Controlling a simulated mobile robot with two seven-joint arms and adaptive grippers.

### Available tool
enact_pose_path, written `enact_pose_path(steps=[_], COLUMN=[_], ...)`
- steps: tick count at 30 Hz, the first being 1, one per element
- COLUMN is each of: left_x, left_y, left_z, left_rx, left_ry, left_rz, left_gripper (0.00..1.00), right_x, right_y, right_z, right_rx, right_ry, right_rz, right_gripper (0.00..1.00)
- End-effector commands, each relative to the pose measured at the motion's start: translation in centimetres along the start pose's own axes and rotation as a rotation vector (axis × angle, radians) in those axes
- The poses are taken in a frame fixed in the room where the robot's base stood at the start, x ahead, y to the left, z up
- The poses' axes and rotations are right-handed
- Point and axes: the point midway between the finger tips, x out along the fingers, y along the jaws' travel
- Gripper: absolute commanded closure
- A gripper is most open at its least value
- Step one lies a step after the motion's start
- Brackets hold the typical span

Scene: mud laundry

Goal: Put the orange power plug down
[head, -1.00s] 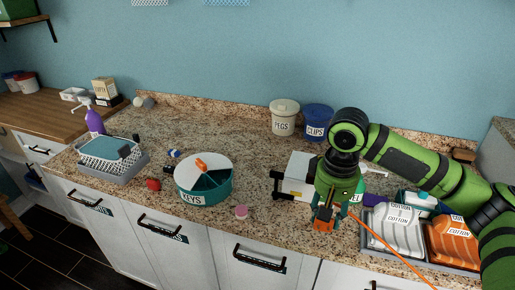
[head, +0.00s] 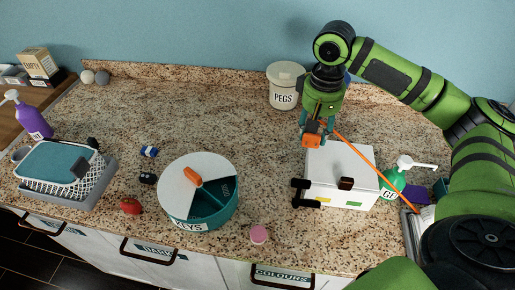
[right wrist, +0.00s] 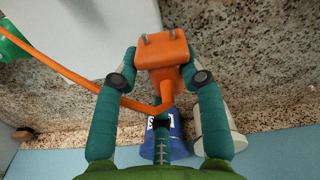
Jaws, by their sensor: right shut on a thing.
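The orange power plug (head: 312,141) is held between the fingers of my right gripper (head: 317,128), above the counter by the back left part of a white box. In the right wrist view the plug (right wrist: 160,52) sits between the two teal fingertips of the right gripper (right wrist: 160,78), with its two metal prongs facing away from the palm. Its orange cord (head: 365,160) runs down to the right past the white box, toward the counter's right end. My left gripper is not in view.
The white box (head: 343,165) with black handles stands below the plug. A PEGS tub (head: 284,92) is behind left, a green soap bottle (head: 393,178) to the right. A round KEYS container (head: 181,210) stands at front left. The counter's middle (head: 240,120) is clear.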

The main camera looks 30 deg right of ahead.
Motion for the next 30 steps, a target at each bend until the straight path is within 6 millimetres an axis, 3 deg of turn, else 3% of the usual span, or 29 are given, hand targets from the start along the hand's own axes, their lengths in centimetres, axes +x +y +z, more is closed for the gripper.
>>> enact_pose_path(steps=[5, 9, 13, 18, 23, 30], left_x=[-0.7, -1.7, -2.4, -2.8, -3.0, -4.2], left_y=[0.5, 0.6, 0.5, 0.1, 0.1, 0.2], left_z=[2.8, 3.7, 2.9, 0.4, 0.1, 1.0], left_rx=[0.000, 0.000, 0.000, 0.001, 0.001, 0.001], left_ry=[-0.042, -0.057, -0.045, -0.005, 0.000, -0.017], left_rz=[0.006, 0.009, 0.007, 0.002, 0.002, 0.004], left_gripper=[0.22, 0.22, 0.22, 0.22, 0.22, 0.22], right_x=[1.3, 3.1, 4.8, 6.6, 7.5, 10.7], right_y=[-1.9, -4.8, -7.4, -9.7, -10.4, -10.3], right_z=[-0.9, -2.3, -3.6, -4.9, -5.2, -5.1], right_rx=[-0.003, -0.003, -0.002, 0.000, 0.001, 0.001], right_ry=[-0.002, -0.002, -0.002, 0.000, 0.000, 0.000], right_rz=[-0.002, -0.002, -0.002, -0.001, 0.001, 0.002], right_gripper=[0.92, 0.92, 0.92, 0.92, 0.92, 0.92])
